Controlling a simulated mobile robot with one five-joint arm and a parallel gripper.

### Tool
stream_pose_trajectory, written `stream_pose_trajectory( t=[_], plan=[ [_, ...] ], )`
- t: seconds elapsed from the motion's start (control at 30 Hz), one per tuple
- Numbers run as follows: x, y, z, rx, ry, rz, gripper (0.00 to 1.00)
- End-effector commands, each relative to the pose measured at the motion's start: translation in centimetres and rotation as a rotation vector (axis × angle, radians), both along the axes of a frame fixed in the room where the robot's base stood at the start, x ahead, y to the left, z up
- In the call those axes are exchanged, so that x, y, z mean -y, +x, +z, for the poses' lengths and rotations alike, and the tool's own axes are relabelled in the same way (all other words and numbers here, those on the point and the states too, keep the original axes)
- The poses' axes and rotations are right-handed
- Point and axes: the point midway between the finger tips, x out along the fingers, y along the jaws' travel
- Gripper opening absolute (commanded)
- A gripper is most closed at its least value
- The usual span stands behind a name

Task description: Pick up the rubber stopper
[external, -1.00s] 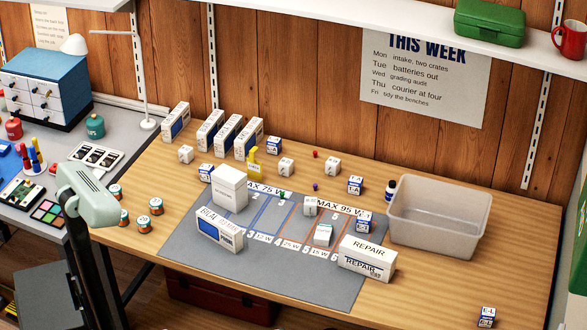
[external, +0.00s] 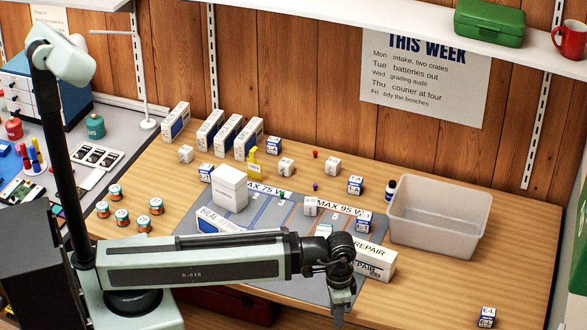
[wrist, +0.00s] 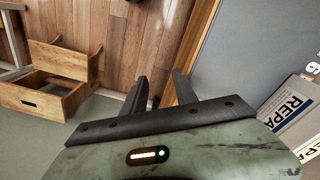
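I cannot single out a rubber stopper for sure. Small pieces too tiny to identify stand on the bench in the external view: a red one (external: 315,154), a purple one (external: 316,187) and a green one (external: 282,195). My gripper (external: 341,306) points down by the front edge of the grey mat (external: 345,285), well in front of these pieces. In the wrist view my gripper (wrist: 159,76) has its two dark fingers apart with nothing between them. That view shows none of the small pieces.
The white REPAIR box (external: 375,259) stands right beside my gripper. A clear bin (external: 440,240) is behind it to the right. White cartons (external: 230,190) and several small cubes crowd the mat and the back. The bench's front right is mostly clear, except one E-L cube (external: 487,316).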

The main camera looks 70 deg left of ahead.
Motion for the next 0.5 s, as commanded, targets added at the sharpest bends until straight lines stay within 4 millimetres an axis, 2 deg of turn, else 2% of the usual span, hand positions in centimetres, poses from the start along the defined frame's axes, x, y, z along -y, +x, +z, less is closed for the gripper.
stream_pose_trajectory(
  t=[0.03, 0.1, 0.3, 0.5],
  plan=[
    [-1.5, 0.4, 4.5, 0.001, 0.003, 0.028, 0.34],
    [-3.4, 0.9, 7.4, 0.002, 0.008, 0.063, 0.34],
    [-8.9, 1.9, 14.5, 0.005, 0.022, 0.145, 0.34],
    [-13.2, 2.5, 19.8, 0.008, 0.032, 0.116, 0.34]
  ],
)
